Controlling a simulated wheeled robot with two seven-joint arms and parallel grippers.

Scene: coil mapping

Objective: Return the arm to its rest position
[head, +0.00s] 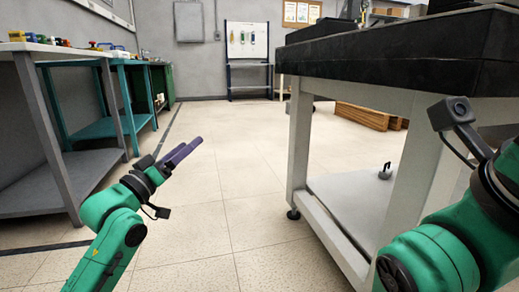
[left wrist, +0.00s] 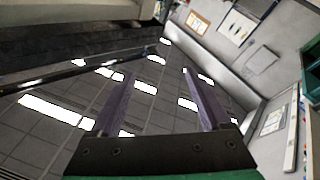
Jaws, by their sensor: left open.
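My left arm comes in from the lower left in the head view. Its gripper (head: 183,151) is raised in front of the open floor, with purple fingers pointing up and to the right. In the left wrist view the two fingers of the left gripper (left wrist: 160,98) stand wide apart, with nothing between them. My right arm is at the right edge of the head view, in front of the black-topped table (head: 405,58). Its gripper fingers are not visible.
A grey workbench (head: 45,110) and a teal bench (head: 112,128) stand along the left wall. The black-topped table fills the right side. Wooden beams (head: 365,116) lie behind it. A whiteboard (head: 247,40) stands at the far wall. The tiled floor (head: 235,180) between is clear.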

